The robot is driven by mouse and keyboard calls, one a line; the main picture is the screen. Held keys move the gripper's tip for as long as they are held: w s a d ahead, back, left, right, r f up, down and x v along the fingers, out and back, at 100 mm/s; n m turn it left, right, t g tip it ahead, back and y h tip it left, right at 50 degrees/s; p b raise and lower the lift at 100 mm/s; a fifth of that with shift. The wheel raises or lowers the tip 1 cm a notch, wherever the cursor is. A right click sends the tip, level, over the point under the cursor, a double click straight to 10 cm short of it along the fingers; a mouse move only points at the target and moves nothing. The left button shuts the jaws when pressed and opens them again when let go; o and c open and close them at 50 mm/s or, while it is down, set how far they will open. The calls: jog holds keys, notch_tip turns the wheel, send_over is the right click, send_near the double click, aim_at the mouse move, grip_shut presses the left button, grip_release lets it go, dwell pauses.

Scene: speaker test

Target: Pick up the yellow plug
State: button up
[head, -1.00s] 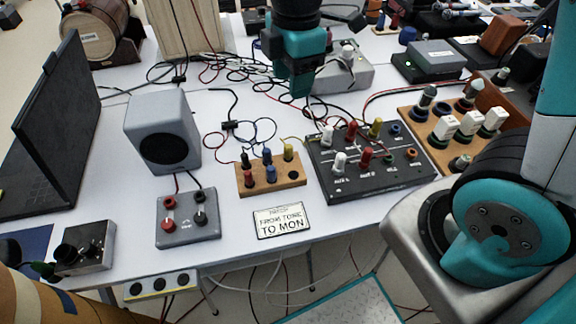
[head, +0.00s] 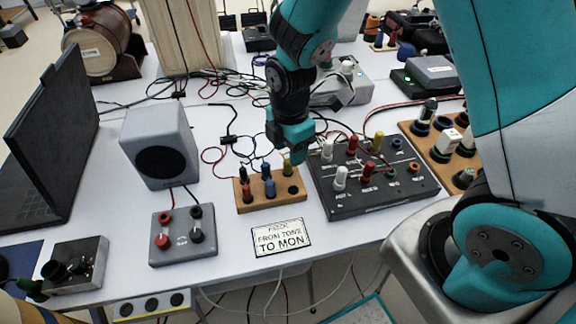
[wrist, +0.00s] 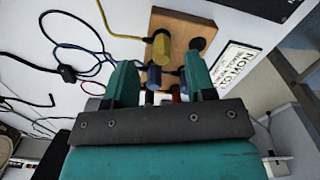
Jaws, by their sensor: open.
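A yellow plug (head: 287,167) with a yellow cable stands in the back right of a small wooden block (head: 270,203). In the wrist view the yellow plug (wrist: 160,48) shows just beyond my fingertips, roughly in line with the gap between them. My gripper (head: 294,152) is above and behind the block, close to the plug in the head view. In the wrist view my gripper (wrist: 160,72) is open, its teal fingers apart with nothing clearly held. Whether a finger touches the plug I cannot tell.
Blue, red and black plugs (head: 267,178) crowd the same block. A black mixer box (head: 372,190) with another yellow plug (head: 376,141) stands to the right. A grey speaker (head: 160,145) and a grey terminal box (head: 183,236) stand left. A sign (head: 282,237) lies in front.

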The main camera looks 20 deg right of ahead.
aim_at(288, 160)
jog(key=f, duration=0.4)
jog(key=shift+s+a+f, duration=0.1)
jog(key=shift+a+f, duration=0.05)
jog(key=shift+a, duration=0.1)
grip_shut()
notch_tip(288, 160, up, 28)
jog(key=p, duration=0.2)
dwell(0.3)
notch_tip(288, 160, up, 4)
jog(key=p, duration=0.4)
dwell(0.3)
